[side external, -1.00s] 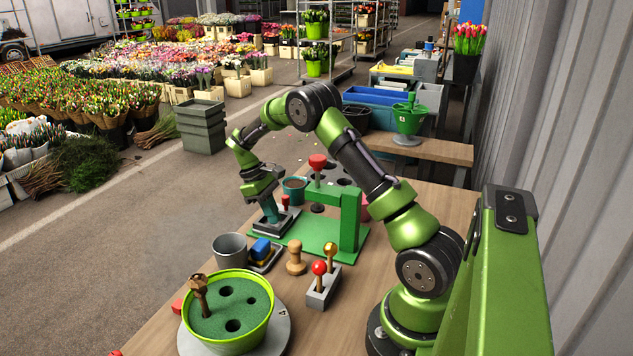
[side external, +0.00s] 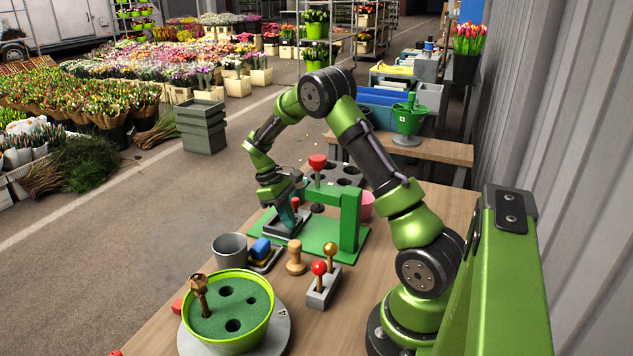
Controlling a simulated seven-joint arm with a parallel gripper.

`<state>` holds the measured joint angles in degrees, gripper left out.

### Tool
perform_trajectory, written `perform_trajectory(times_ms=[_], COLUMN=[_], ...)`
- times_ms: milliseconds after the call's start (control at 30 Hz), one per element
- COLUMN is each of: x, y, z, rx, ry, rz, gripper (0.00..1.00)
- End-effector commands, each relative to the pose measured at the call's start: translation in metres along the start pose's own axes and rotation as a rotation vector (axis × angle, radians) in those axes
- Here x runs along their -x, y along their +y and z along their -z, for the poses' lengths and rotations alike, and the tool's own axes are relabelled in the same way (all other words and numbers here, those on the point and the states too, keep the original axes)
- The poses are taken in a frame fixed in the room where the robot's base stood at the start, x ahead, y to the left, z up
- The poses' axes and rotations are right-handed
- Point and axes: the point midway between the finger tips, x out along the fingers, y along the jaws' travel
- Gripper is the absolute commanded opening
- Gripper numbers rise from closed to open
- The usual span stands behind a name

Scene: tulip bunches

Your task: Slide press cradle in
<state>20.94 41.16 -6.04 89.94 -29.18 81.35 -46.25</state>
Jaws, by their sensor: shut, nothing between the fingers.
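The press is a green frame (side external: 349,218) on a green base plate (side external: 325,241), with a red knob (side external: 317,161) on top of its plunger. The press cradle (side external: 283,229), a low dark grey and pale tray with a small red-topped post (side external: 295,203), sits on the base plate's left part, close to the press's plunger. Whether the fingertips touch the cradle I cannot tell. The cradle's far side is partly hidden by my gripper.
A green pot with foam (side external: 228,312) is nearest. A dark holed tray (side external: 346,174) lies behind the press.

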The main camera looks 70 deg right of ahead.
Motion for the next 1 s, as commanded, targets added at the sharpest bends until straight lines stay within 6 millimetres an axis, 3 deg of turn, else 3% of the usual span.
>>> perform_trajectory(times_ms=[267,600,767,867,1000], x=[0.006,0.070,0.092,0.098,0.106], y=[-0.002,0.000,0.000,0.004,0.027], z=[0.001,0.001,0.001,-0.001,-0.016], rx=[0.004,0.001,0.000,-0.008,-0.058], ry=[-0.003,0.002,0.001,0.001,0.036], rz=[0.003,-0.001,-0.001,0.003,0.035], gripper=[0.00,0.00,0.00,0.14,0.35])
